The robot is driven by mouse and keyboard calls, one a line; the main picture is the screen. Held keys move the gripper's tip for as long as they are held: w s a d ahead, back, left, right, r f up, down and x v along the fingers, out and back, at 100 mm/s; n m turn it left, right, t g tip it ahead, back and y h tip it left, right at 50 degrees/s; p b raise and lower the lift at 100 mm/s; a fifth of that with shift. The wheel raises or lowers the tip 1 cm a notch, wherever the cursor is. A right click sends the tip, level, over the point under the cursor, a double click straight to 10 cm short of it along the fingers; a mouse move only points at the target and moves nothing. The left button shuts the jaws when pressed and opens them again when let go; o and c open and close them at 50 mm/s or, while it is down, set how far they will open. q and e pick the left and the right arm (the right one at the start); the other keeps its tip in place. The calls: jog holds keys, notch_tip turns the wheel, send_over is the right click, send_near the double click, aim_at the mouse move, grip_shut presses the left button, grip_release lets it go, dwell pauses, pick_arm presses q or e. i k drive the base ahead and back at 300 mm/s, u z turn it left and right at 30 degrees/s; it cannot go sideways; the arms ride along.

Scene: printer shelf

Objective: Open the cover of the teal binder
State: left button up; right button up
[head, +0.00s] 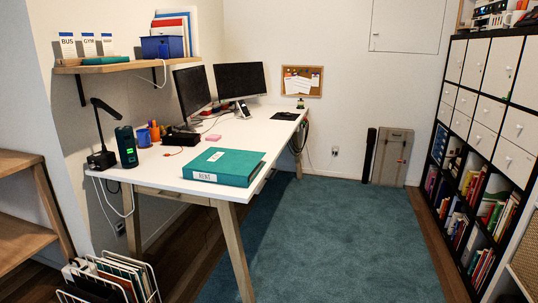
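The teal binder (230,165) lies flat and closed on the near end of the white desk (170,160). Its labelled spine (204,177) faces the near side, and a small white label (215,156) is on its cover. Neither of my grippers shows in the head view.
Monitors (240,80) are farther back. The teal carpet (330,240) right of the desk is clear. A file rack (110,280) sits below.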

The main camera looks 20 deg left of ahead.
aim_at(234, 161)
jog(key=z, duration=0.85)
jog(key=i, duration=1.9)
jog(key=u, duration=0.65)
